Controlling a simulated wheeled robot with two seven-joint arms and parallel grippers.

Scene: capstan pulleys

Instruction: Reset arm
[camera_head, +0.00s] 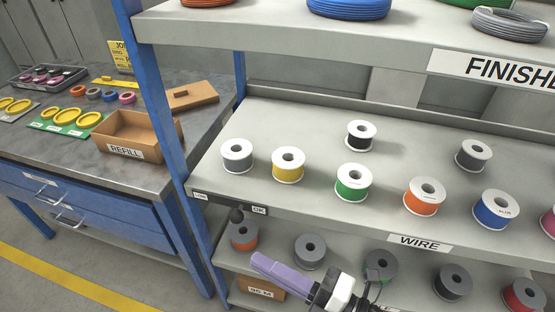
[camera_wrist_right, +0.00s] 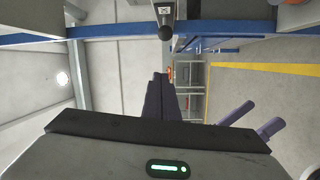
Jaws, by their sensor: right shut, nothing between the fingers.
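My right gripper (camera_head: 256,261) points up and left in front of the lower shelf, its purple fingers together and empty. In the right wrist view its closed fingers (camera_wrist_right: 159,84) point away from the camera with nothing between them. A dark round knob (camera_head: 236,215) sticks out at the shelf edge beside the LOW and OK labels, above and left of the fingertips. A dark cylinder, likely this knob (camera_wrist_right: 165,25), shows beyond the fingers, apart from them. Two purple bars (camera_wrist_right: 250,121) at right in the wrist view may be my left gripper's fingers; the head view does not show it.
Wire spools, such as the green one (camera_head: 353,182), stand on the middle shelf (camera_head: 300,120); more spools (camera_head: 310,251) and a cardboard box (camera_head: 262,286) sit below. A blue post (camera_head: 160,110) rises at left. A workbench (camera_head: 60,140) with a REFILL box (camera_head: 128,150) stands beyond it.

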